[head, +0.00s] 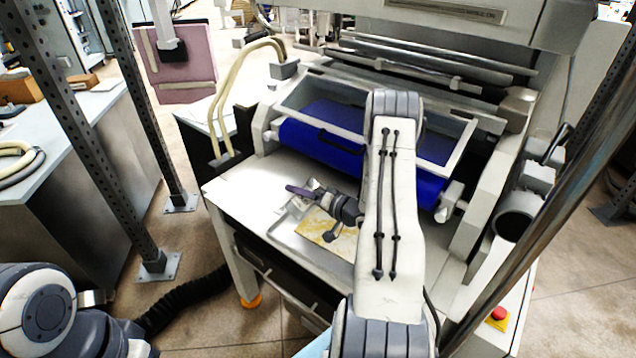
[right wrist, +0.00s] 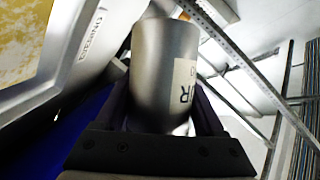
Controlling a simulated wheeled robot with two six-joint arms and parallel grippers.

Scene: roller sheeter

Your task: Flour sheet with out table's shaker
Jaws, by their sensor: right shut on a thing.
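The yellowish sheet (head: 322,232) lies flat on a light tray (head: 283,236) on the machine's front table. Part of the sheet also shows at the upper left of the right wrist view (right wrist: 18,40). My right gripper (head: 300,194) is over the sheet's far left part. It is shut on the metal shaker (right wrist: 165,75), a grey cylinder with a pale label ending in "UR". The shaker looks tilted, but its top is not clear. In the head view the gripper hides most of it. My left gripper is out of view; only part of my left arm shows at lower left.
The blue roller or belt (head: 320,148) of the sheeter lies behind the table under a light frame. My right arm covers the table's right part. A perforated metal post (head: 118,125) stands at left, and a red button (head: 499,313) is at lower right.

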